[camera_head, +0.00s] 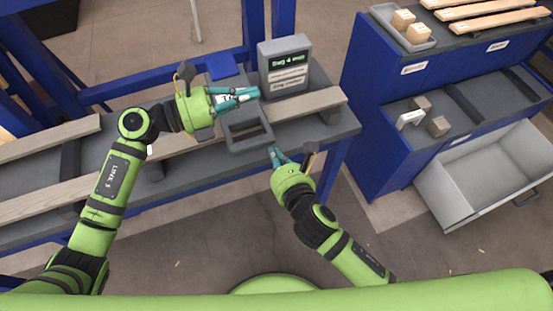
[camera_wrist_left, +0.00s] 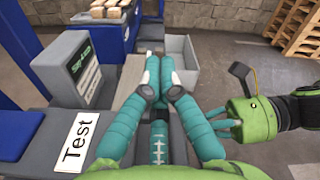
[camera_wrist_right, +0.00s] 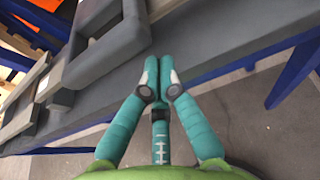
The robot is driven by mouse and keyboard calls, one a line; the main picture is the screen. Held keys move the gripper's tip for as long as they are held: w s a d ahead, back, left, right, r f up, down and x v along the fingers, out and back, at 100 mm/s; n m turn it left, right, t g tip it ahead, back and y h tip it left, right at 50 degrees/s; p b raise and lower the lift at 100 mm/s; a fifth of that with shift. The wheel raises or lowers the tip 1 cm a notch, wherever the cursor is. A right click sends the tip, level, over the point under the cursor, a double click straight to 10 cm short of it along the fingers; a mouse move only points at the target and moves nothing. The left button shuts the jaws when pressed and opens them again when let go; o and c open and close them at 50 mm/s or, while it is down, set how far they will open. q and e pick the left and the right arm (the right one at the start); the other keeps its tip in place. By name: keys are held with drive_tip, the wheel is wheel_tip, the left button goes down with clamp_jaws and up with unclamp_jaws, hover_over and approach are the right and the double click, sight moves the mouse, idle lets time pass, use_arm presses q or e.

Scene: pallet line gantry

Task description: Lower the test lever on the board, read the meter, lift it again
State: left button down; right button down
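The grey meter box (camera_head: 272,52) stands upright at the back of the bench. Its dark screen (camera_head: 288,60) shows a line of green text, too blurred to read surely. A white "Test" label (camera_wrist_left: 78,142) lies left of my left gripper in the left wrist view. A grey rectangular loop (camera_head: 252,143), apparently the test lever, juts toward the bench front; it also shows in the right wrist view (camera_wrist_right: 112,57). My left gripper (camera_head: 257,92) is shut and empty above the board, before the meter. My right gripper (camera_head: 272,152) is shut and empty, close beside the loop's front right corner.
A long wooden plank (camera_head: 95,190) lies along the grey bench, passing behind the loop. A blue block (camera_head: 222,65) sits left of the meter. A blue cabinet (camera_head: 375,95) with an open grey drawer (camera_head: 445,195) stands right. Floor (camera_head: 215,240) is clear in front.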

drive_tip(key=shift+r, duration=0.1)
drive_tip(key=shift+r, duration=0.8)
use_arm(q)
drive_tip(key=c, duration=1)
unclamp_jaws()
drive_tip(key=shift+c, duration=0.2)
use_arm(e)
drive_tip(key=shift+r, duration=0.1)
use_arm(q)
drive_tip(key=shift+a, duration=0.1)
